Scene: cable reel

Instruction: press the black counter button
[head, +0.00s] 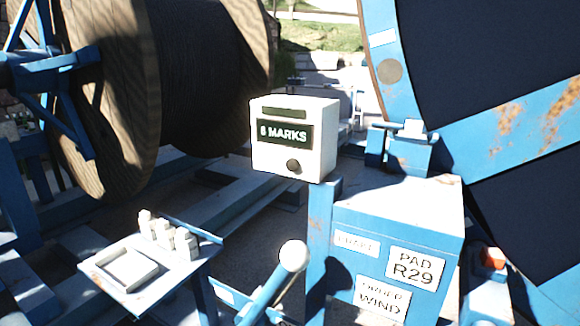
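The black counter button (293,166) is a small round dark knob low on the front face of a white counter box (265,153). Above it the box carries a black panel with white letters that seem to read "6 MARKS", and a dark slot nearer the top. The box sits beside the top of a rusty blue post (318,240). Nothing touches or covers the button. Neither of my grippers shows in the head view.
A blue cabinet (440,235) with labels including "PAD R29" stands right of the post. A white-knobbed lever (293,256) rises in front. A small shelf (105,268) holds white pieces at lower left. A wooden reel (110,90) and large blue wheel (500,125) flank the box.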

